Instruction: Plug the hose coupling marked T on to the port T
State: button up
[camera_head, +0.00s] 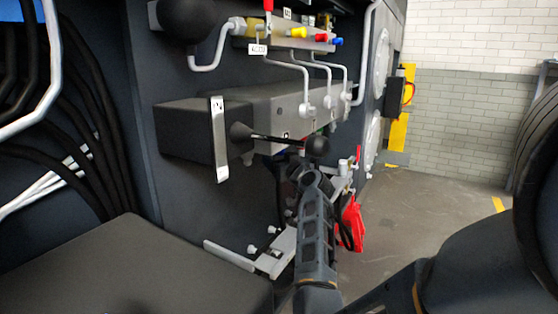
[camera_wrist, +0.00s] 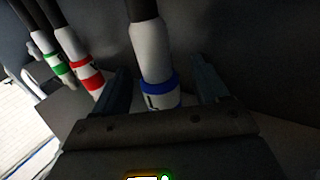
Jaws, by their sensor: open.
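In the wrist view a white hose coupling with a blue band (camera_wrist: 152,60) and a black hose stands between the fingers of my gripper (camera_wrist: 162,74). The gripper is open, with a gap on each side of the coupling. The coupling has a dark letter below the band that I cannot read surely. In the head view my gripper (camera_head: 308,172) is below the grey box, and my arm hides most of the couplings. I cannot make out port T in either view.
A red-banded coupling (camera_wrist: 88,72) and a green-banded coupling (camera_wrist: 50,55) stand to the left in the wrist view. A grey box (camera_head: 190,130) and a black-knobbed lever (camera_head: 317,147) are above my gripper. A red object (camera_head: 352,224) hangs to its right. Floor at right is clear.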

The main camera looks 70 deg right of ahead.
jog(key=v, duration=0.7)
jog(key=shift+s+a, duration=0.25)
jog(key=shift+a, duration=0.05)
jog(key=shift+s, duration=0.1)
